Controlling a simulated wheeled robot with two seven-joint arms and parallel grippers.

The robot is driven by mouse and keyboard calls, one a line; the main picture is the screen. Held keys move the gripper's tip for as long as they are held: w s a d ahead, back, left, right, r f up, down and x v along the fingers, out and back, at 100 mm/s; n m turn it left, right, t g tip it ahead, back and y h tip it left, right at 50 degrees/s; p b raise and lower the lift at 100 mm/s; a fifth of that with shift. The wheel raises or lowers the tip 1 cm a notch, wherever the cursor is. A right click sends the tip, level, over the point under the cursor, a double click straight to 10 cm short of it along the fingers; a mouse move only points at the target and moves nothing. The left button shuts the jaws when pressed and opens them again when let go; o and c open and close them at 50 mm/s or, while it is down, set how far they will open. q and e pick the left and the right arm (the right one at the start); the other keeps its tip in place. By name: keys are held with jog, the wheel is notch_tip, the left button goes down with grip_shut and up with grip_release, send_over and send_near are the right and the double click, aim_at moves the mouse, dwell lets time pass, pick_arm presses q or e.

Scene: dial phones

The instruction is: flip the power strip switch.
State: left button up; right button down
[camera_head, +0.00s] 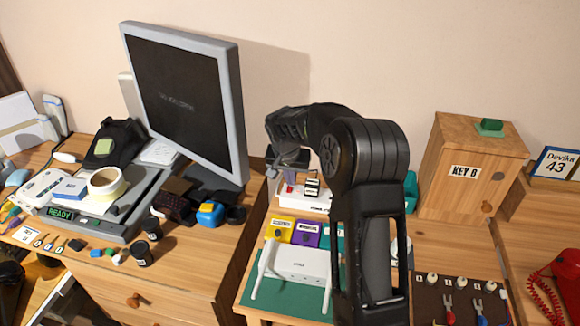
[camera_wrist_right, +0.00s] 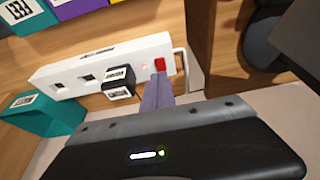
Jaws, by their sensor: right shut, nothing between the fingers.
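The white power strip (camera_wrist_right: 66,72) lies on the desk, with sockets, a black plug block (camera_wrist_right: 118,82) and a red switch (camera_wrist_right: 160,64) near one end. In the head view the strip (camera_head: 290,203) is partly hidden behind my right arm. My right gripper (camera_wrist_right: 158,80) is shut and empty, its fingertips right at the edge of the red switch; I cannot tell whether they touch it. In the head view the right gripper (camera_head: 290,172) points down over the strip's left end. The left gripper is not in view.
A monitor (camera_head: 185,95) stands left of the strip. A white router (camera_head: 297,263) and yellow and purple boxes (camera_head: 306,233) are in front of it. A teal bin (camera_wrist_right: 45,118) is beside the strip. A wooden key box (camera_head: 465,165) and red phone (camera_head: 568,280) are at right.

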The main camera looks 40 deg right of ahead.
jog(key=shift+f, duration=0.6)
